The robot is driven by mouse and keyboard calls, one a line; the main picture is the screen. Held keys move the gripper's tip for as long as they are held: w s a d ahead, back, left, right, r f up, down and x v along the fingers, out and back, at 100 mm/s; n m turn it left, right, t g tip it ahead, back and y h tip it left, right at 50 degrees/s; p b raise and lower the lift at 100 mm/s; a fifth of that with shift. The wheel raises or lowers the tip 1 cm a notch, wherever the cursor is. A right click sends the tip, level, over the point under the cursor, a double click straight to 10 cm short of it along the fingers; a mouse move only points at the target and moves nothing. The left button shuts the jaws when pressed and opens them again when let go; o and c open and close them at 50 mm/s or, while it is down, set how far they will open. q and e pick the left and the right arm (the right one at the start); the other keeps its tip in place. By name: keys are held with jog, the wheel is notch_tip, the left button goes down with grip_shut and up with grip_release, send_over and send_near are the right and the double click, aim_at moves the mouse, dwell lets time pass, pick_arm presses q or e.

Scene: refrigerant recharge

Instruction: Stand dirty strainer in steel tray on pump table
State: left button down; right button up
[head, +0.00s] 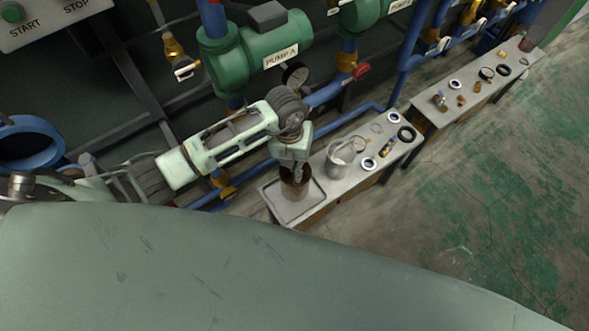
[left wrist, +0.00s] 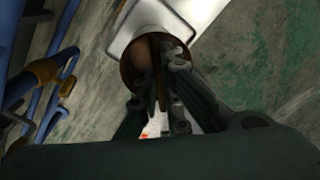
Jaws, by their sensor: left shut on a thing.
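The dirty strainer (head: 293,190) is a brown, open-topped cylinder. My left gripper (head: 296,168) is shut on its wall from above. The strainer looks upright over the back part of the steel tray (head: 311,207); I cannot tell whether its base touches the tray. The tray is at the near left end of the pump table (head: 348,187). In the left wrist view the strainer's rim (left wrist: 127,76) shows between the fingers (left wrist: 160,90), with the pale tray (left wrist: 192,14) beyond it. The fingers hide part of the strainer. My right gripper is not in view.
A metal pot (head: 338,164) stands on the table just right of the strainer. Several rings and small fittings lie farther right. A second table (head: 470,97) stands beyond. Green Pump A (head: 270,50) and blue pipes run behind. Green floor (head: 480,200) is clear at right.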

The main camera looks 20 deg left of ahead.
pick_arm(q)
jog(key=shift+a+f, duration=0.15)
jog(key=shift+a, duration=0.05)
notch_tip(320, 180, down, 4)
jog(key=shift+w+r, duration=0.1)
jog(key=c, duration=1.9)
grip_release()
